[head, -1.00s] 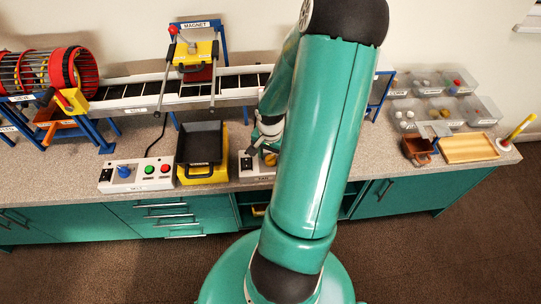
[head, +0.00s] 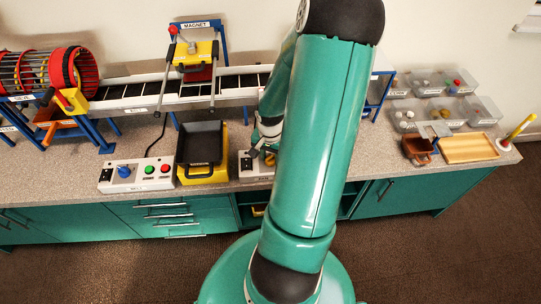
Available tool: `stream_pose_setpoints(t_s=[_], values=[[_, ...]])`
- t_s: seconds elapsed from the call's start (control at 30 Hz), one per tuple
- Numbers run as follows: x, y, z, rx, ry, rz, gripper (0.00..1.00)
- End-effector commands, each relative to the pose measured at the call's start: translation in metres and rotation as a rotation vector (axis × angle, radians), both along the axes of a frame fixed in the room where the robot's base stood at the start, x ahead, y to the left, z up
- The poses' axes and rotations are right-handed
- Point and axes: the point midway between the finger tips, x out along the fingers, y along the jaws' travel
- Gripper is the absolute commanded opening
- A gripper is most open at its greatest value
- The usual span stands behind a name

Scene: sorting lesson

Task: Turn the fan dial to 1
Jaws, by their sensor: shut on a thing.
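The fan control box (head: 256,175) is a small pale box on the worktop, right of the yellow-and-black tray. A black switch (head: 246,164) shows at its left. Part of the yellow dial (head: 270,158) shows at my gripper, beside my big green arm link, which hides the box's right side. My gripper (head: 263,154) points down over the box and is shut on the dial. The dial's pointer and numbers are too small and covered to read.
A black tray on a yellow base (head: 203,148) stands just left of the fan box. Further left is a control box (head: 138,174) with a blue knob and buttons. The conveyor (head: 140,95) runs behind. Clear bins (head: 425,110) and a wooden tray (head: 470,148) stand at the right.

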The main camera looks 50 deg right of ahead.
Motion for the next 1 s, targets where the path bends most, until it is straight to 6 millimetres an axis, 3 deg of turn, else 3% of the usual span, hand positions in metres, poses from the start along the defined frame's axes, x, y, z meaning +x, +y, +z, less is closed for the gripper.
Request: stream_pose_setpoints(t_s=[1.0], values=[[0.0003,-0.0004,0.0007,-0.001,0.001,0.882,0.11]])
